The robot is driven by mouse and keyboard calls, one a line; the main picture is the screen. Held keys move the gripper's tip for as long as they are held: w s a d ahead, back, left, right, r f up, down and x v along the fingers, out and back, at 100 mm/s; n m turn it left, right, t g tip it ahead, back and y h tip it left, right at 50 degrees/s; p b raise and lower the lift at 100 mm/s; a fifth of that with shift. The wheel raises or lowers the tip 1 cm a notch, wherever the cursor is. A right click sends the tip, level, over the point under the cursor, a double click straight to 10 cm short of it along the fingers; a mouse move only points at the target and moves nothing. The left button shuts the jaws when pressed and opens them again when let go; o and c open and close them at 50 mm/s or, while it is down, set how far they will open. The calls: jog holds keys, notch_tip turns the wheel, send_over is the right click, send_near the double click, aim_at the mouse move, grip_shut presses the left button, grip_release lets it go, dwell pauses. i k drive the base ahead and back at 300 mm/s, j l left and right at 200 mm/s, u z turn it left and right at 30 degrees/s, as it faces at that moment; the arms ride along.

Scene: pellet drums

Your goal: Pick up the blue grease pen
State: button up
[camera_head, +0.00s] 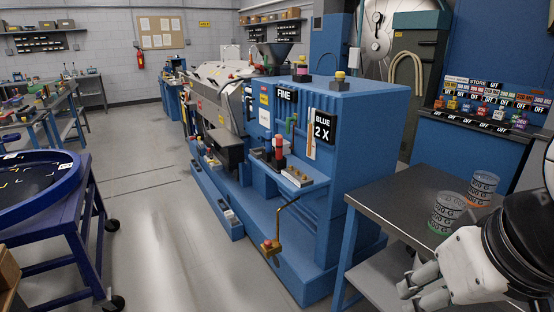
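I cannot make out a blue grease pen anywhere in the head view. My gripper (420,287) is at the lower right, in front of and beside the dark-topped table (395,205). Its grey fingers point down and to the left, and I see nothing held in them. The gap between the fingertips is too unclear to judge. My arm covers the right part of the table and whatever lies behind it.
Two clear marked cups, one with a green base (445,213) and one with an orange base (481,188), stand on the table. A large blue machine (370,130) fills the middle. A blue round-topped cart (75,225) stands left. The grey floor (170,240) between them is clear.

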aim_at(268, 133)
jog(key=i+j, duration=0.3)
jog(key=i, duration=0.15)
jog(key=i+j, duration=0.25)
jog(key=i, duration=0.25)
jog(key=z, duration=0.3)
jog(key=i+j+z, duration=0.2)
jog(key=z, duration=0.15)
jog(key=i+j+z, duration=0.15)
jog(key=j+z, duration=0.25)
jog(key=i+j, duration=0.15)
jog(key=j, duration=0.25)
jog(key=i+j+z, duration=0.1)
jog(key=j, duration=0.25)
jog(key=i+j, duration=0.15)
jog(key=j, duration=0.25)
jog(key=i+j+z, duration=0.1)
jog(key=j, duration=0.3)
jog(key=i+j, duration=0.1)
jog(key=j, duration=0.3)
jog(key=i+j+z, duration=0.1)
jog(key=j, duration=0.3)
